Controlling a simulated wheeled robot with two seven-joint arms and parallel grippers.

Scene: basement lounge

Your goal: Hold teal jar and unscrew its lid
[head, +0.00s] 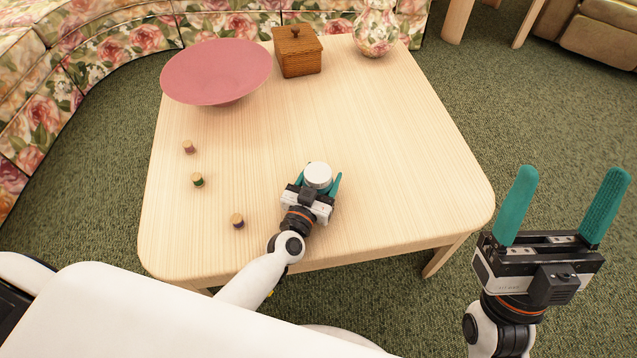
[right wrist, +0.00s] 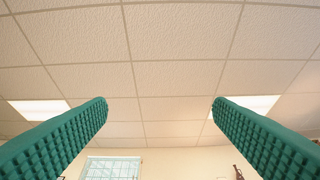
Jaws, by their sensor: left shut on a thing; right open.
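A jar with a round white lid (head: 318,175) stands upright on the wooden table, near its front middle. My left gripper (head: 319,183) is shut on the jar, with one teal finger on each side of it. The jar's body is mostly hidden below the lid and behind the gripper, so I cannot make out its colour. My right gripper (head: 563,207) is open and empty, raised off the table's right front side with its fingers pointing up. Its two ridged teal fingers also show in the right wrist view (right wrist: 160,108), with only ceiling and wall beyond them.
Three small spools (head: 198,180) lie at the left. A floral sofa (head: 120,40) curves behind.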

